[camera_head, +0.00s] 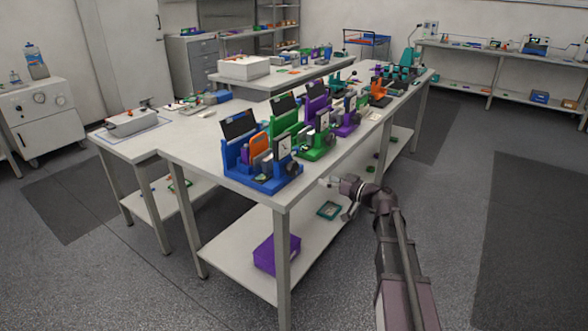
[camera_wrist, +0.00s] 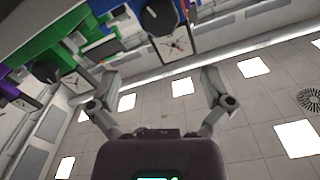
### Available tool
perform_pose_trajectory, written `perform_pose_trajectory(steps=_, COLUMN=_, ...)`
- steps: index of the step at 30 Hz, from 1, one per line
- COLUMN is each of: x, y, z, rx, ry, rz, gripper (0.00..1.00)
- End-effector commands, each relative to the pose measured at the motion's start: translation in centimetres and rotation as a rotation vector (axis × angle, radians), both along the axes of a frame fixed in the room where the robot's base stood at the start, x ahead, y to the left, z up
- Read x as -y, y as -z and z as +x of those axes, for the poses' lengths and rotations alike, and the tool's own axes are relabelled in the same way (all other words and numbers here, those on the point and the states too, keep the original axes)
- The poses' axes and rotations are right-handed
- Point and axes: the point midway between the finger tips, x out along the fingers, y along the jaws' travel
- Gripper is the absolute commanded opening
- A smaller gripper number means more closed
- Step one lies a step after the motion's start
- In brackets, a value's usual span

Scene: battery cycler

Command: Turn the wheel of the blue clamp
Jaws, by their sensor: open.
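The blue clamp (camera_head: 262,182) stands at the near corner of the long table, with a dial plate on its front. Its dark round wheel (camera_head: 293,168) faces the table's front edge. In the wrist view the blue clamp's body (camera_wrist: 108,9) shows at the top, with the black wheel (camera_wrist: 160,17) in front of it. My gripper (camera_head: 338,196) is beside the table's front edge, right of the blue clamp and apart from it. In the wrist view my gripper (camera_wrist: 160,77) has its two fingers spread wide with nothing between them. The wheel lies beyond the fingertips, not touched.
A green clamp (camera_head: 315,153) and a purple clamp (camera_head: 347,130) stand in a row behind the blue one. The green clamp's black wheel (camera_wrist: 45,71) shows in the wrist view. A purple box (camera_head: 277,253) sits on the lower shelf. The floor in front of the table is clear.

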Motion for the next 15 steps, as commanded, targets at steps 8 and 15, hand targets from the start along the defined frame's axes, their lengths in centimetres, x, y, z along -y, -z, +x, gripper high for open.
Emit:
perform_pose_trajectory(steps=8, x=-2.7, y=0.0, z=2.3, rx=-0.001, ry=-0.002, rz=0.000, gripper=1.00)
perform_pose_trajectory(steps=15, x=-5.7, y=0.0, z=4.6, rx=-0.001, ry=-0.001, rz=0.000, gripper=1.00)
